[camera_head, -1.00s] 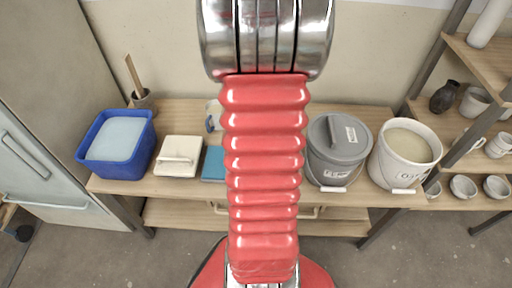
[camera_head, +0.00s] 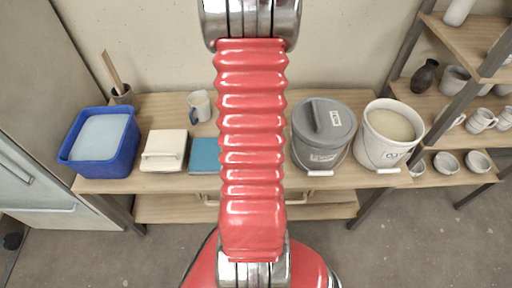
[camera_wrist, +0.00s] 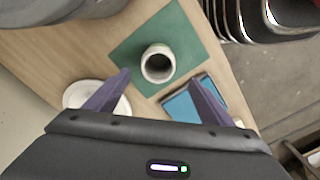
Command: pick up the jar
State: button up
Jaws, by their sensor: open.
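A small pale, round, open-topped jar (camera_wrist: 158,63) stands on a green mat (camera_wrist: 128,52) in the wrist view. In the head view I cannot see it; my red arm covers the middle of the table. My gripper (camera_wrist: 160,78) is open and empty. Its two dark fingers spread on either side below the jar in the wrist picture, and I see no contact. How high the fingers are above the table is hard to tell.
A blue tub (camera_head: 100,142), a cream lidded box (camera_head: 164,150), a blue flat item (camera_head: 205,155) and a mug (camera_head: 199,107) stand left on the table. A lidded grey bucket (camera_head: 322,137) and an open white bucket (camera_head: 388,135) stand right. Shelves with pottery are at far right.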

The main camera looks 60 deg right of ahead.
jog(key=shift+f, duration=2.2)
jog(key=shift+s+d+f, duration=0.1)
jog(key=shift+s+f, duration=0.05)
jog(key=shift+f, duration=1.15)
jog(key=shift+s+f, duration=0.1)
jog(key=shift+f, duration=1.2)
jog(key=shift+c, duration=0.6)
jog(key=c, duration=1.3)
jog(key=shift+r, duration=0.1)
notch_tip(320, 180, up, 10)
